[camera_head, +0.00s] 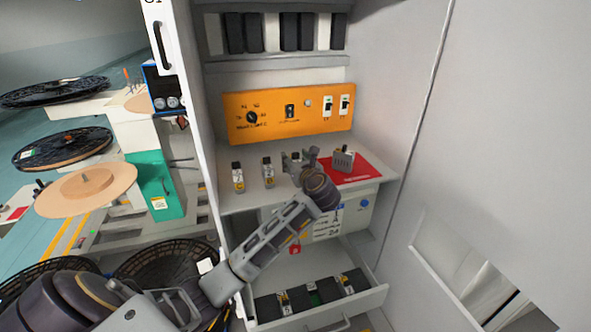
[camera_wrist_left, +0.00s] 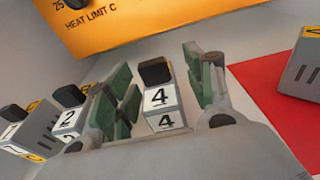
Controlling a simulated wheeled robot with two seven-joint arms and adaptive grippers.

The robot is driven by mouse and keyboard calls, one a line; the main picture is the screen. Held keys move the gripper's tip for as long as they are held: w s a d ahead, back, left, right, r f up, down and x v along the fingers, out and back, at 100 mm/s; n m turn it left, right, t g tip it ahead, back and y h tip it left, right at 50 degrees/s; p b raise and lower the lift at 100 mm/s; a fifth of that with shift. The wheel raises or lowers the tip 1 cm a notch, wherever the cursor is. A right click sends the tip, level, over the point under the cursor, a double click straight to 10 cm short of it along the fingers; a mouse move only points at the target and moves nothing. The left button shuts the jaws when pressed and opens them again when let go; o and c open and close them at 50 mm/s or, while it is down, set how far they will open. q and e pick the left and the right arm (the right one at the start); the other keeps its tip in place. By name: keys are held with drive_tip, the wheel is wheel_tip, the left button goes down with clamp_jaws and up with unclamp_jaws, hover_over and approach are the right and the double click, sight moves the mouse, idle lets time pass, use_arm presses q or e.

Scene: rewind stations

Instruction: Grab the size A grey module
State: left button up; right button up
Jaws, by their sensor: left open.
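Small grey modules with black knobs and number labels stand in a row on the cabinet shelf (camera_head: 275,192). In the left wrist view these are module 1 (camera_wrist_left: 35,137), module 2 (camera_wrist_left: 70,118) and module 4 (camera_wrist_left: 163,107). Two also show in the head view, a left one (camera_head: 238,178) and a right one (camera_head: 268,173). My left gripper (camera_head: 299,160) is open, with its green-padded fingers on either side of module 4; contact cannot be told. Another grey module (camera_head: 343,161) stands on a red mat (camera_head: 365,174) to the right. My right gripper is not in view.
An orange control panel (camera_head: 270,128) rises behind the shelf. Below, an open drawer (camera_head: 370,298) holds several dark and grey blocks. Cabinet walls close in both sides. Black reels (camera_head: 60,145) stand to the left.

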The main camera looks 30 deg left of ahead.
use_arm(q)
drive_tip(key=c, duration=1.2)
drive_tip(key=shift+r, duration=0.15)
drive_tip(key=shift+r, duration=4.9)
